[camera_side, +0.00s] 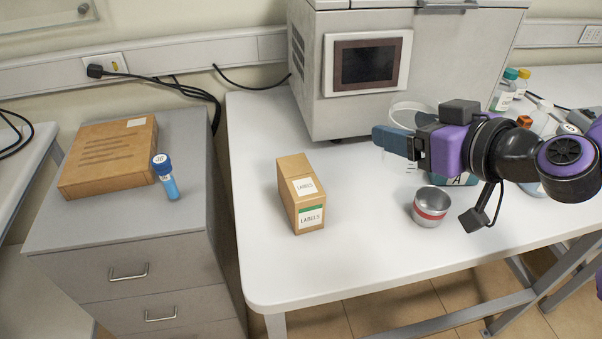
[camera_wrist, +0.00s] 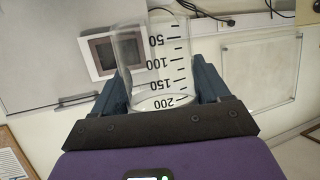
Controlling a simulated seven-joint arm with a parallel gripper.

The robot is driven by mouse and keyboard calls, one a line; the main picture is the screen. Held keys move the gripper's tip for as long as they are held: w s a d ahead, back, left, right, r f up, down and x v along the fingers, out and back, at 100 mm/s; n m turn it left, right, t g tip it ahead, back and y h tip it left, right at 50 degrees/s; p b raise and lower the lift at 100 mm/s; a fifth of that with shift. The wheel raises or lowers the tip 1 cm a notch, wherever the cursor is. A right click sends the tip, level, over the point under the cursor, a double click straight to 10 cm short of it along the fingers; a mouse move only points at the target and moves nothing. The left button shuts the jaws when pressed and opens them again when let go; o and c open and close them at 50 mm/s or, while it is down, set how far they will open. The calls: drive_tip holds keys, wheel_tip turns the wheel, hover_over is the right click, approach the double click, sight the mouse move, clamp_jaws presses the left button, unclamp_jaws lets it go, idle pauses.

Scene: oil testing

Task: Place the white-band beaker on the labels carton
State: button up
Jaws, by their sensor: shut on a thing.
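A clear glass beaker (camera_wrist: 155,62) with black graduation marks stands between my fingers in the wrist view, and I take it for the white-band beaker. In the side view its pale rim (camera_side: 408,106) shows above my gripper (camera_side: 398,133), which is shut on it and hides much of its body. The beaker is held up over the right part of the bench. The labels carton (camera_side: 301,195), a tan box with white and green labels, stands upright on the bench, left of my gripper and apart from it. Its top is bare.
A metal cup with a red band (camera_side: 430,207) sits below my gripper. A teal container marked A (camera_side: 458,179) stands partly hidden behind it. A large machine (camera_side: 390,70) stands at the back. Bottles (camera_side: 505,90) are at the right. The bench between carton and cup is clear.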

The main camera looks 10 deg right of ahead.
drive_tip(key=shift+s+a+r, duration=0.15)
drive_tip(key=shift+a+r, duration=0.2)
drive_tip(key=shift+a, duration=0.35)
drive_tip(key=w+a+f, duration=0.2)
drive_tip(key=w+f, duration=0.1)
drive_tip(key=w+a+f, duration=0.6)
drive_tip(key=w, duration=0.1)
drive_tip(key=shift+w+a+f, duration=0.1)
drive_tip(key=shift+a+f, duration=0.05)
drive_tip(key=shift+f, duration=0.15)
drive_tip(key=shift+w+a+f, duration=0.1)
drive_tip(key=shift+f, duration=1.5)
drive_tip(key=shift+f, duration=0.1)
drive_tip(key=o, duration=1.1)
